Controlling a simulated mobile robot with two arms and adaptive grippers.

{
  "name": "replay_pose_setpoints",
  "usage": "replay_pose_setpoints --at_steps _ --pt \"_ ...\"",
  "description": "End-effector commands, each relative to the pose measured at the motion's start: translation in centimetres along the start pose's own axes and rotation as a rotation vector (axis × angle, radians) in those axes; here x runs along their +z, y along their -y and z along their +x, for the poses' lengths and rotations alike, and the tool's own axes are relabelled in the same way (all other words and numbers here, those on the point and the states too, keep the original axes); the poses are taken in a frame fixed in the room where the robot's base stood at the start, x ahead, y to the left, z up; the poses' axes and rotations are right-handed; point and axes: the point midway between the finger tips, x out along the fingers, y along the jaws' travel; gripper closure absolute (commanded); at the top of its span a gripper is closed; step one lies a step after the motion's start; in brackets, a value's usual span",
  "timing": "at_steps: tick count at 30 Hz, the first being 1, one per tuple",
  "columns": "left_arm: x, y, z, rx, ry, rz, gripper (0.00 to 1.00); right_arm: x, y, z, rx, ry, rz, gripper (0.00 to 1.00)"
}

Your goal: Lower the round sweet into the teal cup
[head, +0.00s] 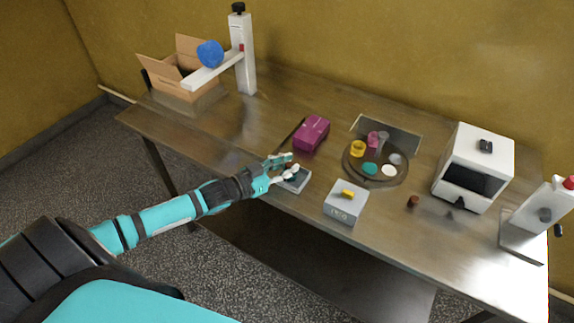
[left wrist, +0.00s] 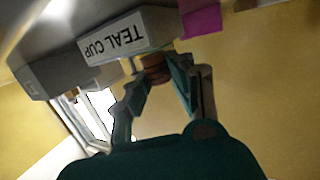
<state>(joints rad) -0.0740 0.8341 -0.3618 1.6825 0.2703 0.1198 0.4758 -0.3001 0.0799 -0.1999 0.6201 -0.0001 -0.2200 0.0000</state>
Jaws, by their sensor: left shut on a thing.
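My left gripper (head: 283,166) reaches over the front edge of the metal table, above a small grey tray-like thing (head: 297,180). In the left wrist view its fingers (left wrist: 158,82) are shut on a small brown round thing (left wrist: 154,66), which looks like the round sweet. In the head view the sweet cannot be made out between the fingers. A flat teal round (head: 370,169), seemingly the teal cup, sits at the front of the dark round plate (head: 373,183), right of and apart from the gripper. My right gripper is not in view.
Yellow (head: 357,148) and pink (head: 374,138) cups and a white round (head: 389,170) share the plate. A magenta box (head: 311,134) is behind. A label reading "TEAL CUP" (left wrist: 112,40) shows close by.

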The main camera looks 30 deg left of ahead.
Motion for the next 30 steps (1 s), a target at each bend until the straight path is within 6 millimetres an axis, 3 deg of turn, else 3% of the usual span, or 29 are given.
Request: replay_pose_setpoints --at_steps 22,23,28,30 --pt "0.8 0.0 0.13 0.0 -0.001 0.0 0.96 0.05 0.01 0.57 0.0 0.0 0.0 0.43" --pt "0.8 0.0 0.13 0.0 0.0 0.0 0.79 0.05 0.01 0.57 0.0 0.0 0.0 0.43" --pt "0.81 0.0 0.13 0.0 0.0 0.0 0.57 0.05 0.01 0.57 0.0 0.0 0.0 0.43" --pt "0.81 0.0 0.13 0.0 0.0 0.0 0.53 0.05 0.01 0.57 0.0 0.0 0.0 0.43"
